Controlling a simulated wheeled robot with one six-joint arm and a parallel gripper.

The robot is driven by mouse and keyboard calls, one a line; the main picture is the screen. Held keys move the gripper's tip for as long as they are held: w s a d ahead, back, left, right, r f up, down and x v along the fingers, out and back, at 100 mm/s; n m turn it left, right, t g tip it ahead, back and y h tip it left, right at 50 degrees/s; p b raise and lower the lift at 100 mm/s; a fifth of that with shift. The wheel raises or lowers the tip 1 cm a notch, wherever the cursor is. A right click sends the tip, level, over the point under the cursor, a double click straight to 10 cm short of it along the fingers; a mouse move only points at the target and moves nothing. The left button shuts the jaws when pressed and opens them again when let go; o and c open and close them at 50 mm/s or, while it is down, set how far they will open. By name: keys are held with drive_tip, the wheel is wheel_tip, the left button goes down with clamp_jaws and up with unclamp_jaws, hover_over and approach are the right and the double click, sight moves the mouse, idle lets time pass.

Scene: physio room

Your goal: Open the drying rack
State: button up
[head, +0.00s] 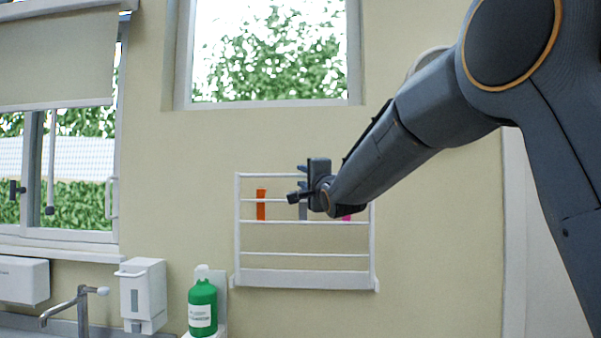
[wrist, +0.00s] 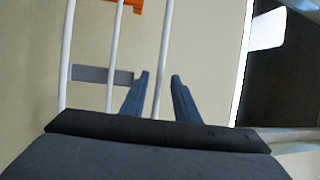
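The drying rack (head: 305,277) is a white frame with several horizontal bars, upright and flat against the wall. My gripper (head: 303,184) is in front of its upper part and hides some of the bars. In the wrist view, my gripper (wrist: 161,77) shows two blue fingers spread apart. A white bar of the rack (wrist: 165,40) runs through the gap between them, with nothing visibly clamped. I cannot tell how deep the bar sits between the fingers.
An orange strip (head: 261,204), a grey strip (wrist: 90,74) and a pink strip (head: 347,217) are at the rack. Below left are a green bottle (head: 202,306), a white dispenser (head: 143,292) and a tap (head: 82,307). Windows are above and left.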

drive_tip(key=shift+p+x, duration=0.45)
drive_tip(key=shift+x, duration=1)
clamp_jaws()
